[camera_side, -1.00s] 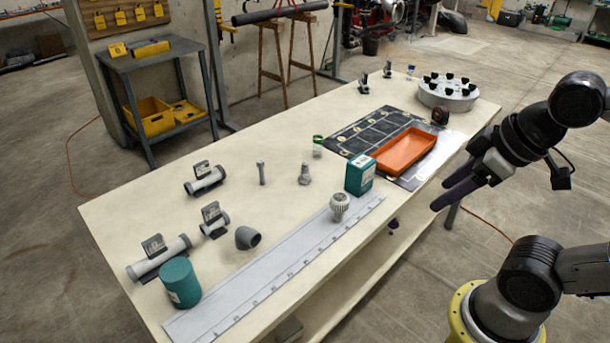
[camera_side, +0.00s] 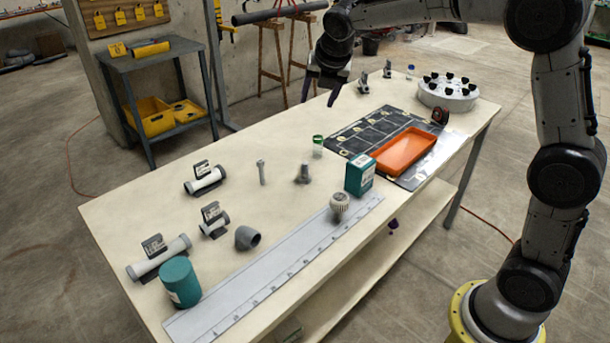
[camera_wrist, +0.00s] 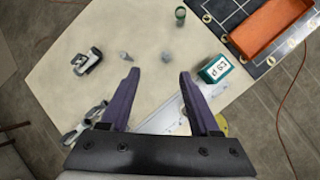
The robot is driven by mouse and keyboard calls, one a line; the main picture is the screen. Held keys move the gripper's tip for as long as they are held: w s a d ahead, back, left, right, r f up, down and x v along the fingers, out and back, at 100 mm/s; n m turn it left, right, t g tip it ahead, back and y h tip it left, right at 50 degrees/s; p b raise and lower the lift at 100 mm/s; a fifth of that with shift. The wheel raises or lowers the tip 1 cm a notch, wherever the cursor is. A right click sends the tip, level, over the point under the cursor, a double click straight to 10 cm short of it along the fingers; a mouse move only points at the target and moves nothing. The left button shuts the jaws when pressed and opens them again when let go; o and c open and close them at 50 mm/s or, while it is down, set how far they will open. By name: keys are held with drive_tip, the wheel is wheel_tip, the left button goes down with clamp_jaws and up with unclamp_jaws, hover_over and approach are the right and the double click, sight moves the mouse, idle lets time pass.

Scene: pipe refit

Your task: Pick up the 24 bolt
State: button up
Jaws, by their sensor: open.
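Two grey bolts stand on the cream tabletop. A slim bolt (camera_side: 262,172) is on the left, and a thicker bolt with a wide base (camera_side: 303,174) is to its right. I cannot read a 24 on either. Both also show in the wrist view, the slim bolt (camera_wrist: 125,57) near the left fingertip and the thicker bolt (camera_wrist: 166,57) beyond the gap between the fingers. My gripper (camera_side: 321,92) is open and empty, raised above the table's far side. Its purple fingers (camera_wrist: 159,75) are spread in the wrist view.
An orange tray (camera_side: 404,150) lies on a dark marked mat (camera_side: 365,137). A teal box (camera_side: 360,174), a green-topped jar (camera_side: 318,147), a ribbed fitting (camera_side: 340,206), pipe pieces (camera_side: 159,260) and a teal canister (camera_side: 180,282) stand around the bolts. Tabletop around the slim bolt is clear.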

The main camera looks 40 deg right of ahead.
drive_tip(key=w+f+g, duration=0.1)
drive_tip(key=w+f, duration=0.4)
drive_tip(key=f, duration=0.2)
drive_tip(key=g, duration=0.1)
approach(305, 164)
drive_tip(key=shift+n, duration=0.4)
drive_tip(key=x, duration=0.5)
drive_tip(key=shift+w+f, duration=0.1)
drive_tip(key=shift+f, duration=0.1)
drive_tip(key=shift+x, duration=3.05)
drive_tip(key=shift+d, duration=0.1)
clamp_jaws()
drive_tip(key=shift+r, duration=0.1)
